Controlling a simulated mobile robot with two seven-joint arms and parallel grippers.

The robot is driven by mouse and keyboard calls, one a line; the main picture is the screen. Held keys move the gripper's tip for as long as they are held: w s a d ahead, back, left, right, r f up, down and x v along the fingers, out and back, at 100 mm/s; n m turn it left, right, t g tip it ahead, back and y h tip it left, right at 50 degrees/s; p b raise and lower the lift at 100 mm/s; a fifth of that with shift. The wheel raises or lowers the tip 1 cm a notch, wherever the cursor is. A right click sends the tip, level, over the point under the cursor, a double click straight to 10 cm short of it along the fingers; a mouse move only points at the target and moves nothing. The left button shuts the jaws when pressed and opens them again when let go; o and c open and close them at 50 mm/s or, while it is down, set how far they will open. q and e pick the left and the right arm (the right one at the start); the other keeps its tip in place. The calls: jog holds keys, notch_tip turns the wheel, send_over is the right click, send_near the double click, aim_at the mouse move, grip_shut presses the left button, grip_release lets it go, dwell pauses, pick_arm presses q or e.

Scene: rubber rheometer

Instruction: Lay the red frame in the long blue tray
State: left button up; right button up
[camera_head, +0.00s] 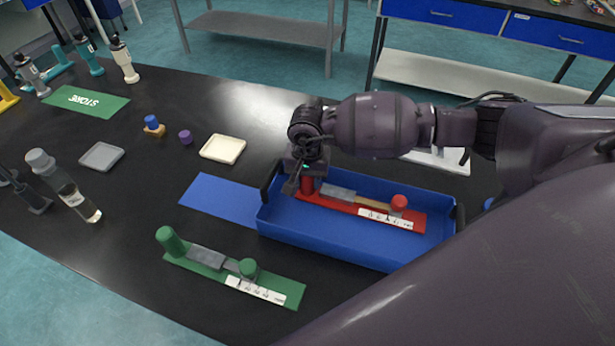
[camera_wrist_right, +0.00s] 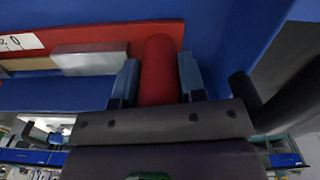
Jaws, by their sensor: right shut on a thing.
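The red frame (camera_head: 375,213) is a flat red base with two upright red posts, a grey block, a wooden strip and a white scale label. It lies inside the long blue tray (camera_head: 330,241), or just above its floor; I cannot tell which. My right gripper (camera_head: 307,178) is over the tray's left end, around the frame's left post. In the right wrist view the two fingers (camera_wrist_right: 158,82) close on the red post (camera_wrist_right: 159,62), with the grey block (camera_wrist_right: 90,60) beside it. My left gripper does not show.
A green frame (camera_head: 235,272) lies in front of the tray. A blue mat (camera_head: 220,199) is left of it, with a cream dish (camera_head: 223,148) behind. A bottle (camera_head: 65,187), a grey dish (camera_head: 101,156) and a green STORE mat (camera_head: 87,101) are farther left.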

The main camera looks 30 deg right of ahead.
jog(key=o, duration=1)
jog(key=shift+o, duration=0.2)
notch_tip(320, 180, up, 12)
jog(key=shift+r, duration=0.1)
dwell(0.5)
